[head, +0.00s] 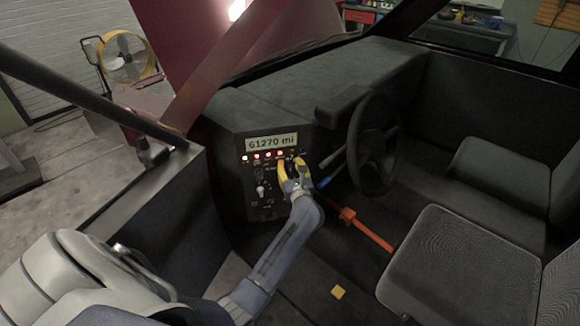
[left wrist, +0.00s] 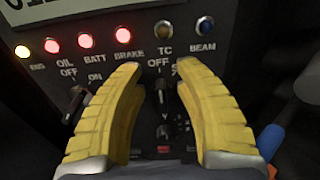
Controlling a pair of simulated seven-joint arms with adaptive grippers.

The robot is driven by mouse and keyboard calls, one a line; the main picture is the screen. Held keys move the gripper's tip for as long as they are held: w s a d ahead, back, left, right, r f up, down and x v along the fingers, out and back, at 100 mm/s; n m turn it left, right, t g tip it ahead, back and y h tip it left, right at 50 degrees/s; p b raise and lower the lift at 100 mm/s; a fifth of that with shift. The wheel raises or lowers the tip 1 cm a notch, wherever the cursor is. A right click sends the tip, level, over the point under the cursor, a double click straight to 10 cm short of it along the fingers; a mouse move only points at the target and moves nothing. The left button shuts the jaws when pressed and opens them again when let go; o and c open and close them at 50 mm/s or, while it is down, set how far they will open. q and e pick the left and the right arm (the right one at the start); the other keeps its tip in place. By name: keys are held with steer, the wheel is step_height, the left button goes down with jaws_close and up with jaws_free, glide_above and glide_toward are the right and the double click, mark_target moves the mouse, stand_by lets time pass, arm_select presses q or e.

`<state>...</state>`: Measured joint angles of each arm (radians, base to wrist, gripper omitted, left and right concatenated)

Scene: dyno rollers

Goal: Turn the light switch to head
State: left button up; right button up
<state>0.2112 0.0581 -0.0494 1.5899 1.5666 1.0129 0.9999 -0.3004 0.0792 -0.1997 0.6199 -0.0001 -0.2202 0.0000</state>
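The dashboard panel (head: 262,185) carries a lit display reading 61270 mi and a row of warning lights. My left gripper (head: 291,167) is at the panel's upper right, its yellow fingers pointing at it. In the left wrist view the gripper (left wrist: 160,75) is open, with a dark switch (left wrist: 163,92) in the gap between the fingers. The switch sits below the TC lamp and an OFF label; the other labels around it are partly hidden by the right finger. I cannot tell whether either finger touches it. My right gripper is not in view.
Another dark knob (left wrist: 73,104) with OFF and ON labels is left of the fingers. A steering wheel (head: 374,142) stands right of the panel, with a blue-tipped lever (head: 323,183) near the gripper. An orange-red lever (head: 367,230) and seats (head: 455,265) are farther right.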

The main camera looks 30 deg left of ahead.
arm_select(q)
jaws_close()
stand_by(0.6)
steer(key=m, duration=0.4)
steer(key=shift+w+d+m, duration=0.3)
steer(key=shift+m, duration=0.1)
steer(key=m, duration=0.3)
steer(key=shift+w+d+f+m, duration=0.15)
steer(key=shift+w+f+m, duration=0.05)
steer(key=shift+f+m, duration=0.1)
steer(key=m, duration=0.3)
steer(key=shift+w+d+f, duration=0.15)
steer(key=shift+f, duration=0.05)
steer(key=shift+f+m, duration=0.15)
steer(key=shift+m, duration=0.9)
steer(key=shift+f+m, duration=0.15)
steer(key=shift+m, duration=0.9)
